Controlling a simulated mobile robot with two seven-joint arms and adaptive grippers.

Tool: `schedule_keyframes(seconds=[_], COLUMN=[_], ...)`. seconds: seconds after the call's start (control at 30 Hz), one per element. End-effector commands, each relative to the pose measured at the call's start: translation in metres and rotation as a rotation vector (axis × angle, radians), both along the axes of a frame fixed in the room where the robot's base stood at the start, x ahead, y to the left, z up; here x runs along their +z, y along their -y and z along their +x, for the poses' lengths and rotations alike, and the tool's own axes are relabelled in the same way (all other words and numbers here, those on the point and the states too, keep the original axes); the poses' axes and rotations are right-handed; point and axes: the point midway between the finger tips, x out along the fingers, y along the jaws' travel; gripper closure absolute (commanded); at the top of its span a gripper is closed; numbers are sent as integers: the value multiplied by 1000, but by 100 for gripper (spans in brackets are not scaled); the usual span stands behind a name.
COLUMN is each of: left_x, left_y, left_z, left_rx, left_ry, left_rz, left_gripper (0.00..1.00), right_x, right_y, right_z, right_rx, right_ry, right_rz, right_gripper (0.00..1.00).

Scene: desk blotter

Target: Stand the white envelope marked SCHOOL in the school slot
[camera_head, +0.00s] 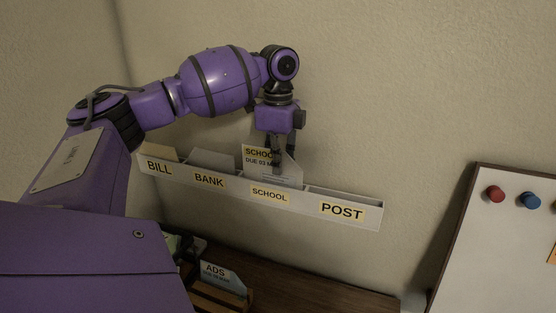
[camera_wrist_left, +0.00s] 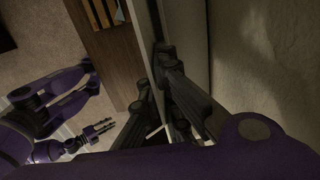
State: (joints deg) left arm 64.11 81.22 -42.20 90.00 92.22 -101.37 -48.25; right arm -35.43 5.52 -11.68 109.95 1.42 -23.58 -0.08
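The white envelope (camera_head: 251,162) marked SCHOOL stands upright at the school slot of the pale wall rack (camera_head: 232,189), its lower part hidden behind the rack's front wall. The school slot carries a yellow SCHOOL label (camera_head: 269,195). My left gripper (camera_head: 277,168) points down over this slot. Its fingers are close together on the envelope and cover part of its print. In the wrist view the left fingers (camera_wrist_left: 158,72) nearly meet at the rack, and the held edge is hard to make out. My right gripper (camera_wrist_left: 106,128) hangs low, empty, its fingers apart.
The BILL, BANK and POST slots share the rack; BILL and BANK hold paper, and POST (camera_head: 342,211) looks empty. Below, an envelope marked ADS (camera_head: 222,278) stands in a wooden holder on the dark desk (camera_head: 310,298). A whiteboard (camera_head: 500,245) with magnets leans at the right.

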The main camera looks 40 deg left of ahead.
Motion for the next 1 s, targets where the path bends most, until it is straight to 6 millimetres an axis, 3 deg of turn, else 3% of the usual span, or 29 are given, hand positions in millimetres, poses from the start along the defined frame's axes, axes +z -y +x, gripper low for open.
schedule_keyframes(seconds=[0.93,1.0], left_x=[-35,-36], left_y=[1,1], left_z=[0,0], left_rx=[-1,-1], left_ry=[-2,-3], left_rz=[-1,-1], left_gripper=[100,90], right_x=[0,0], right_y=[-1,-1], right_z=[0,0], right_rx=[1,1], right_ry=[0,-1], right_rz=[1,1], right_gripper=[73,73])
